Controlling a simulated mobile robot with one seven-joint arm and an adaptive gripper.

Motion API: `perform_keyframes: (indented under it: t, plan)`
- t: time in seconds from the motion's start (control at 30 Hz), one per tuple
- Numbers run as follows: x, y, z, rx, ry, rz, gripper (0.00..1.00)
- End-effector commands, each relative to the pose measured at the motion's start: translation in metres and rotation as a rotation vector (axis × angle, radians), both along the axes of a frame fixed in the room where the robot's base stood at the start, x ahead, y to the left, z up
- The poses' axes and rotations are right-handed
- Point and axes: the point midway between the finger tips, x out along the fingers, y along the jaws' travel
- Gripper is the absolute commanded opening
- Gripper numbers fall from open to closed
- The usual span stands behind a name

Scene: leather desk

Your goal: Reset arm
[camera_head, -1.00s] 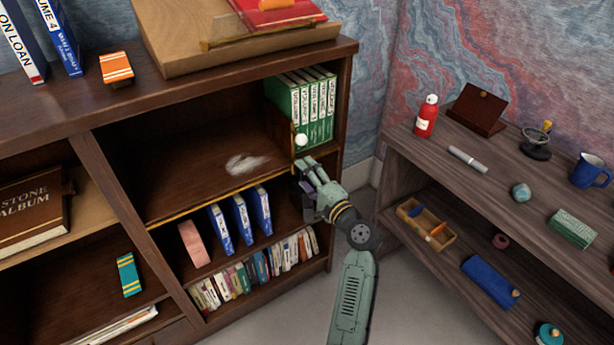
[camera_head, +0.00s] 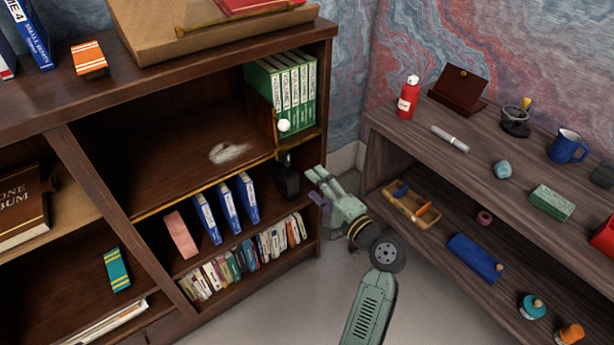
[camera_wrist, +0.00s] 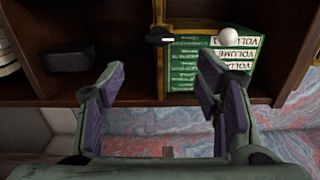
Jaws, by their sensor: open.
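My gripper (camera_head: 322,186) is in the gap between the bookcase and the grey side desk, near the bookcase's right end. In the wrist view my gripper (camera_wrist: 165,98) is open, with its two purple-padded fingers apart and nothing between them. Beyond the fingers, the green volumes (camera_wrist: 190,66) and a white ball (camera_wrist: 228,37) show, turned sideways. In the head view the green volumes (camera_head: 290,88) stand upright in the upper compartment, with the white ball (camera_head: 284,125) in front of them. A dark object (camera_head: 287,176) sits at the lower shelf's right end, left of my gripper.
The bookcase (camera_head: 180,80) is close on the left, with blue binders (camera_head: 228,206) and small books (camera_head: 240,255) on lower shelves. The side desk (camera_head: 480,165) on the right holds a red bottle (camera_head: 408,98) and a blue mug (camera_head: 567,147). Floor shows between them.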

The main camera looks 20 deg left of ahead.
Motion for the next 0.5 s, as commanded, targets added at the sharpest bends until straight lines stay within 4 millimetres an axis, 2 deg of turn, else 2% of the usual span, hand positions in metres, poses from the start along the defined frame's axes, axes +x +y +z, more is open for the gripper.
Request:
perform_keyframes:
  t: [0.5]
  plan:
    - [-0.0045,-0.0053,0.0004,-0.001,-0.001,0.000,0.58]
